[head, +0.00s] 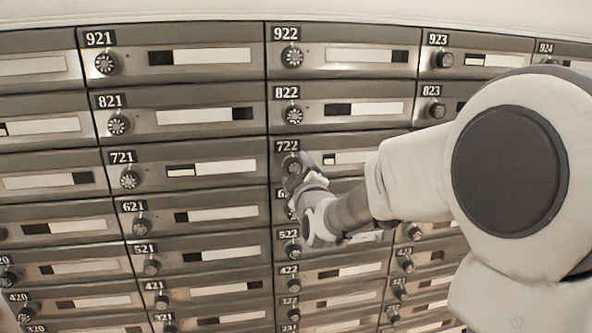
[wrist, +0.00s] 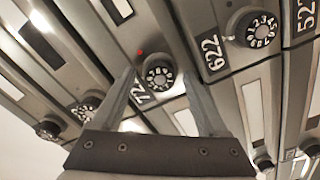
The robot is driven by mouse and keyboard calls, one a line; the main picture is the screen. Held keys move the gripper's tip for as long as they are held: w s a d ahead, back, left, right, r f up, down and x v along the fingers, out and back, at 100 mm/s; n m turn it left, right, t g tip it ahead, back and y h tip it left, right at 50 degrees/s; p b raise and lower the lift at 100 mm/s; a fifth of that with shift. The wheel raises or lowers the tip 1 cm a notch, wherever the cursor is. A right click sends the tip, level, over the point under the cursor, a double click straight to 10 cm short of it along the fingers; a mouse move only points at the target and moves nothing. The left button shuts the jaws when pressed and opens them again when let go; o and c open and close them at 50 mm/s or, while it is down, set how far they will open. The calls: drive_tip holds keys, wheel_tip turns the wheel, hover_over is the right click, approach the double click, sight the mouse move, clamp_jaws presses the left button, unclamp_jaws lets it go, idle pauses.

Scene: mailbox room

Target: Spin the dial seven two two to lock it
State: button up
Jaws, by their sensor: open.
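The dial of box 722 (head: 290,163) is a round dark knob with a pale numbered face, below its 722 label (head: 286,145). My gripper (head: 300,172) is at this dial in the head view and partly covers it. In the wrist view, the dial (wrist: 160,74) sits between the two open fingers of my gripper (wrist: 157,82), with a gap visible on each side. A finger partly hides the label. A small red mark (wrist: 139,53) shows on the door beside the dial. The digit setting is too small to read.
Rows of similar mailbox doors surround it. The dial of 822 (head: 291,116) is above, the dial of 721 (head: 130,179) to the left. The dial of 622 (wrist: 256,27) is near in the wrist view. My arm hides doors at the right.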

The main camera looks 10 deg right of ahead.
clamp_jaws()
idle(0.3)
